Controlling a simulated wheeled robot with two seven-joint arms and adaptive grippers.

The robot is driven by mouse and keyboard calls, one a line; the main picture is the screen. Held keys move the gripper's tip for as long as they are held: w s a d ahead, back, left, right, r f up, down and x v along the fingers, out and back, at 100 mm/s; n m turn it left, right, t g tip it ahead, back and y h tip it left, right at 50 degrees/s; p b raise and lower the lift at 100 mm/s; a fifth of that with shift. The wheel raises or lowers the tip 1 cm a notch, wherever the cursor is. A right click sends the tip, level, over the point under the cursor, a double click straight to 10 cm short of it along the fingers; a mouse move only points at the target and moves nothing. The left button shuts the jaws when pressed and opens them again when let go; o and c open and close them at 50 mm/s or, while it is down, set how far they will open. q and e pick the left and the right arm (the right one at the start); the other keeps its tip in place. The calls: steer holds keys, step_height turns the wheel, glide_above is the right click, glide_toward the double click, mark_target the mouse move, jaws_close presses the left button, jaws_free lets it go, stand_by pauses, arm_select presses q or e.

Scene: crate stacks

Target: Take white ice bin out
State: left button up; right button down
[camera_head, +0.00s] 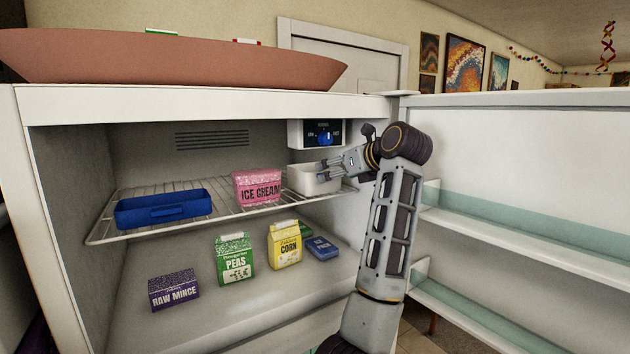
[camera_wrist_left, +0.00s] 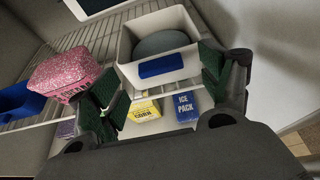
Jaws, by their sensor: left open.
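The white ice bin (camera_head: 310,181) sits at the right end of the wire shelf in the open freezer. In the left wrist view the bin (camera_wrist_left: 126,72) has a blue patch on its front and a grey rounded thing inside. My left gripper (camera_head: 330,172) is open at the bin's front right, with the fingers pointing at it. In the left wrist view the green-padded fingers (camera_wrist_left: 155,85) are spread to either side of the bin's near end. Nothing is visibly gripped; I cannot tell whether a finger touches the bin. My right gripper is out of view.
A pink ice cream box (camera_head: 257,188) stands just left of the bin, and a blue tray (camera_head: 163,208) further left. A control box (camera_head: 316,133) hangs above. Peas (camera_head: 233,258), corn (camera_head: 284,245), raw mince (camera_head: 173,290) and an ice pack (camera_head: 322,248) lie below. The open door (camera_head: 520,150) is right.

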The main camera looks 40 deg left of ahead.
mark_target(316, 179)
arm_select(q)
steer(key=p+x, duration=0.1)
steer(key=x, duration=0.2)
steer(key=shift+a+f, duration=0.1)
steer(key=shift+a, duration=0.05)
stand_by(0.5)
steer(key=c, duration=1.2)
